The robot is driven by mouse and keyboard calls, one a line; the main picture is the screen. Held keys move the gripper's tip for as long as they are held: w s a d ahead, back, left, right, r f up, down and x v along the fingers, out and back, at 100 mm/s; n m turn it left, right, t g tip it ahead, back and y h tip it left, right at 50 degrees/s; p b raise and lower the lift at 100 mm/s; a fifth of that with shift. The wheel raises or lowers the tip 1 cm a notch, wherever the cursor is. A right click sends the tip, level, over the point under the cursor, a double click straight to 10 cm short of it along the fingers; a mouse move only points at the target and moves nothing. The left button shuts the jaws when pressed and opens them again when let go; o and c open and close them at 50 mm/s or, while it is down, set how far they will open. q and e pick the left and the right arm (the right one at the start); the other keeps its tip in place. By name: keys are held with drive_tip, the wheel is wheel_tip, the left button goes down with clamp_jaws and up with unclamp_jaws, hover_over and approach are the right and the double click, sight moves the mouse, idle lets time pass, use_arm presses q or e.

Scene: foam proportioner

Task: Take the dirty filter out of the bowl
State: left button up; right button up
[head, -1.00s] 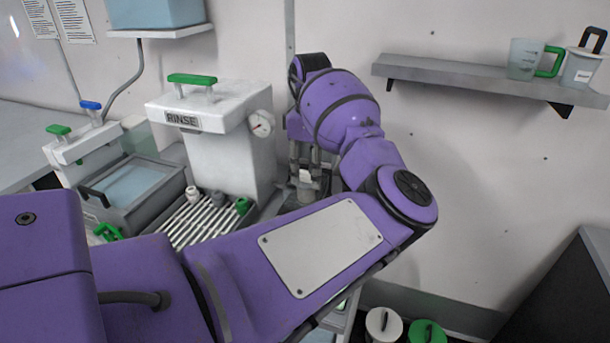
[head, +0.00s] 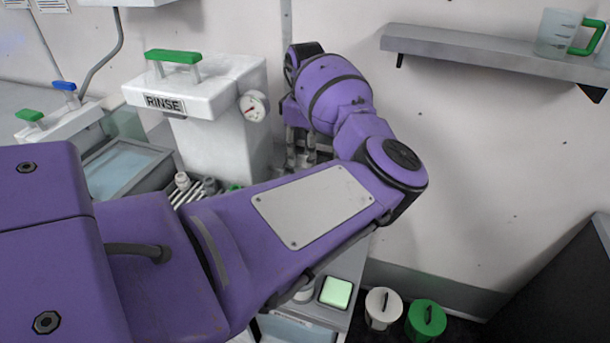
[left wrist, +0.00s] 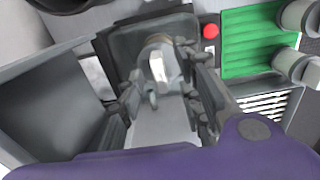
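My left gripper (head: 302,152) points down beside the white RINSE box in the head view, partly hidden behind my purple arm. In the left wrist view its two dark fingers (left wrist: 163,100) stand apart, with a gap between them. A small pale, whitish piece (left wrist: 157,68) shows between and beyond the fingers, in front of a grey housing (left wrist: 125,40). I cannot tell whether it is the dirty filter or part of the bowl, nor whether the fingers touch it. No bowl shows clearly in the head view; my arm covers that area. My right gripper is not in view.
The RINSE box (head: 205,120) with a green handle and gauge stands left of the gripper. A water basin (head: 125,168) lies further left. A wall shelf (head: 480,60) holds a jug (head: 558,32). Two lidded bins, white (head: 382,308) and green (head: 426,318), stand below right.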

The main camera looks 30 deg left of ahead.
use_arm(q)
drive_tip(key=shift+f, duration=0.95)
clamp_jaws()
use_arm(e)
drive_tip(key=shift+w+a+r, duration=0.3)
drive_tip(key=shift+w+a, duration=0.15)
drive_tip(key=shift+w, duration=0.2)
